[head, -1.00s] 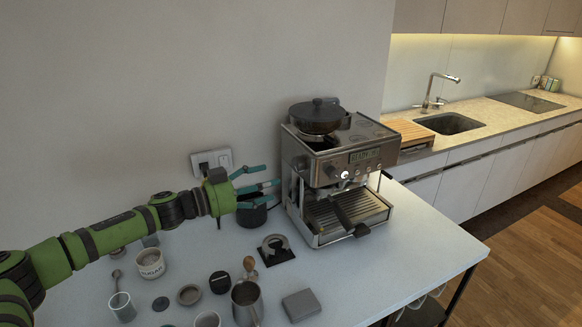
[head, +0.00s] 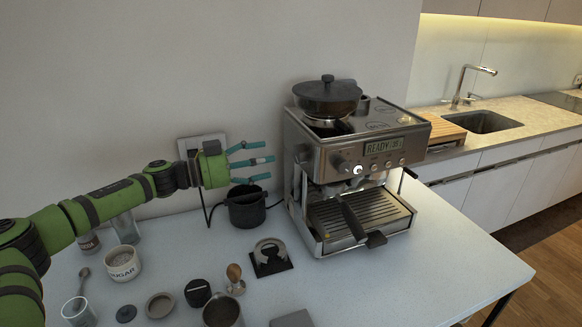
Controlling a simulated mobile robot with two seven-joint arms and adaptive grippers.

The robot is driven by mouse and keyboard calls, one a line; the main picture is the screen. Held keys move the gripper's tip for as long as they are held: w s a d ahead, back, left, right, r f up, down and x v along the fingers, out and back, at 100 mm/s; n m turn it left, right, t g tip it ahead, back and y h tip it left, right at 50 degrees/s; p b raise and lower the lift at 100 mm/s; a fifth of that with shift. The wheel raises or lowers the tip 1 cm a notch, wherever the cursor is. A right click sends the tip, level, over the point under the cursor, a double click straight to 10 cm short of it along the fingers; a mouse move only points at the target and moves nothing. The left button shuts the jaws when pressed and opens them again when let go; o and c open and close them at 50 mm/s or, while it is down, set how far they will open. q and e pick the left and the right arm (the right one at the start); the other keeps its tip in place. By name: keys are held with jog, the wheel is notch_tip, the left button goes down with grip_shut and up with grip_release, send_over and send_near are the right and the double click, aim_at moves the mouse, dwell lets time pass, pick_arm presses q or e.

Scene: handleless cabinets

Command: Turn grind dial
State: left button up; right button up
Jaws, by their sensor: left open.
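The steel espresso machine (head: 375,148) stands on the white table, with a lit READY display on its front. A round dark knob (head: 340,163) sits at the left of its front panel, beside a small white light. I cannot tell for sure whether this knob is the grind dial. Much of the machine's left side is seen at a steep angle. My left gripper (head: 267,160) is open and empty, its teal fingers spread and pointing right at the machine's left side. A gap remains between the fingertips and the machine. My right gripper is not in view.
A black knock bin (head: 246,205) stands below my left gripper. A portafilter (head: 357,220) handle juts out at the machine's front. A tamping stand (head: 270,256), a sugar pot (head: 122,263) and several small cups and tools lie at the front left. The table's right front is clear.

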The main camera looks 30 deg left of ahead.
aim_at(296, 155)
pick_arm(q)
jog(key=p+x, duration=0.3)
jog(key=x, duration=0.4)
jog(key=shift+w+a, duration=0.1)
jog(key=shift+w, duration=0.05)
jog(key=shift+w+f, duration=0.15)
jog(key=shift+w, duration=0.1)
jog(key=shift+s, duration=0.1)
jog(key=c, duration=1.1)
jog(key=shift+c, duration=0.2)
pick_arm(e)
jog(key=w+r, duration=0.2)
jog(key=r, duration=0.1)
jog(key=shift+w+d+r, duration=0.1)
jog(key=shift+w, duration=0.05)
